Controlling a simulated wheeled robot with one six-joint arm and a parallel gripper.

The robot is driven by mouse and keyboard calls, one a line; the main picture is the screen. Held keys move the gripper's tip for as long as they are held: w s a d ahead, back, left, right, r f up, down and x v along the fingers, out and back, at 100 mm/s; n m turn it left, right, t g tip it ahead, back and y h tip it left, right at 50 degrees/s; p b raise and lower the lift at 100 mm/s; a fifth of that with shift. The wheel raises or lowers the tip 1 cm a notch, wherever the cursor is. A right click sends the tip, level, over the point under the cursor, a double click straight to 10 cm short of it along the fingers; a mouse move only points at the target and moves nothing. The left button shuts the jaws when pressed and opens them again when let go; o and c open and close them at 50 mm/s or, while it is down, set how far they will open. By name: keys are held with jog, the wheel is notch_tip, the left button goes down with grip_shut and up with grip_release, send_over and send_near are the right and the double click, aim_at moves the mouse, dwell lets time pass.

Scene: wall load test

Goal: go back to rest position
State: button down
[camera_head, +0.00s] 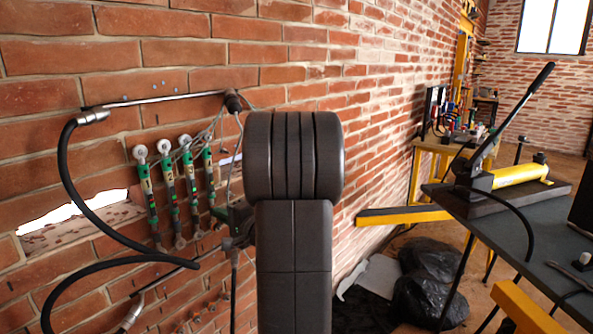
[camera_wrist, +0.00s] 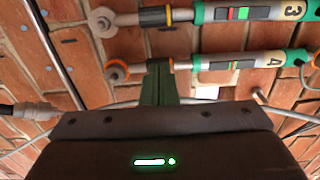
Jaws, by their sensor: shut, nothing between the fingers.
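My gripper shows in the wrist view as a dark body with a green light, and its narrow dark green fingers (camera_wrist: 159,84) are together with nothing seen between them. The fingertips appear close to the gauge marked 4 (camera_wrist: 225,62); I cannot tell whether they touch it. In the head view my dark arm fills the middle and hides most of the gripper, which is close to the brick wall (camera_head: 300,60). Several green and silver gauges (camera_head: 170,190) are mounted on the wall left of my arm. The gauge marked 3 (camera_wrist: 215,14) lies beyond gauge 4 in the wrist view.
Black hoses (camera_head: 72,180) and a metal pipe (camera_head: 160,99) run around the gauges, with thin cables near my arm. A dark table (camera_head: 500,232) with a yellow hand pump (camera_head: 520,174) stands at right. Black bags (camera_head: 430,290) lie on the floor between wall and table.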

jog(key=b+v, duration=0.4)
jog(key=v, duration=0.4)
jog(key=shift+p+x, duration=2.6)
jog(key=shift+p, duration=1.35)
